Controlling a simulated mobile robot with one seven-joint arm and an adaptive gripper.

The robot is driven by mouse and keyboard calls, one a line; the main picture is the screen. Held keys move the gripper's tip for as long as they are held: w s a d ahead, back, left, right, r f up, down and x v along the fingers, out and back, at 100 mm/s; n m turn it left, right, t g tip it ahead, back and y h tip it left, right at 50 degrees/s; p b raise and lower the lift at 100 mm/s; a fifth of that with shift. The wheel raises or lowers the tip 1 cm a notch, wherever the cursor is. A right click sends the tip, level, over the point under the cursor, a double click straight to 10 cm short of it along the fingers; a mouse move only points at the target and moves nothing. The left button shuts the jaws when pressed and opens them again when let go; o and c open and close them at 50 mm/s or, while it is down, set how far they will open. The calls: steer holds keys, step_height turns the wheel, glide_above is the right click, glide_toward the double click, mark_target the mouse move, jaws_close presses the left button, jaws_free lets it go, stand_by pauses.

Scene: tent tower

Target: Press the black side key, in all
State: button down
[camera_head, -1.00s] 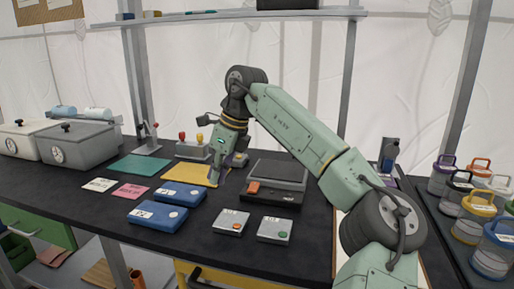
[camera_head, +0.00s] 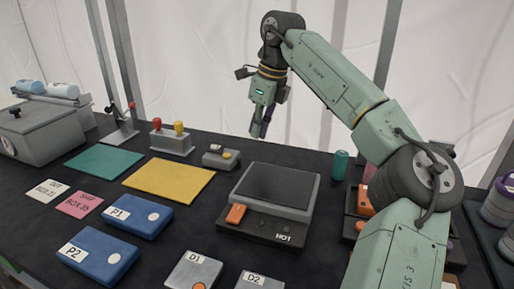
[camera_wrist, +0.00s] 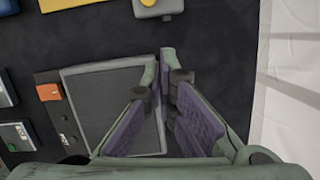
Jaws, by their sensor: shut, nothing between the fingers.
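A hot plate unit (camera_head: 250,231) stands in the middle of the black table, with a dark square top, an orange rocker and small dark buttons on its front panel, marked HOT. A small grey box (camera_head: 212,162) with a yellow button and a dark part on top stands behind it; it also shows at the top of the wrist view (camera_wrist: 168,8). I cannot tell for certain which part is the black side key. My gripper (camera_head: 259,131) is shut and empty, in the air behind the hot plate. In the wrist view my gripper (camera_wrist: 164,72) overlaps the plate's right edge.
A yellow mat (camera_head: 170,181) and a green mat (camera_head: 104,162) lie left. A stand with red and yellow knobs (camera_head: 171,145) is behind. Blue boxes (camera_head: 137,216) and grey boxes (camera_head: 193,271) sit in front. A green cylinder (camera_head: 340,165) stands right of the plate.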

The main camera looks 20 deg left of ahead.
mark_target(241, 167)
steer(key=shift+w, duration=0.25)
steer(key=shift+s+r, duration=0.1)
steer(key=p+x, duration=0.1)
steer(key=x, duration=0.9)
steer(key=shift+a+p, duration=0.55)
steer(key=shift+a, duration=0.45)
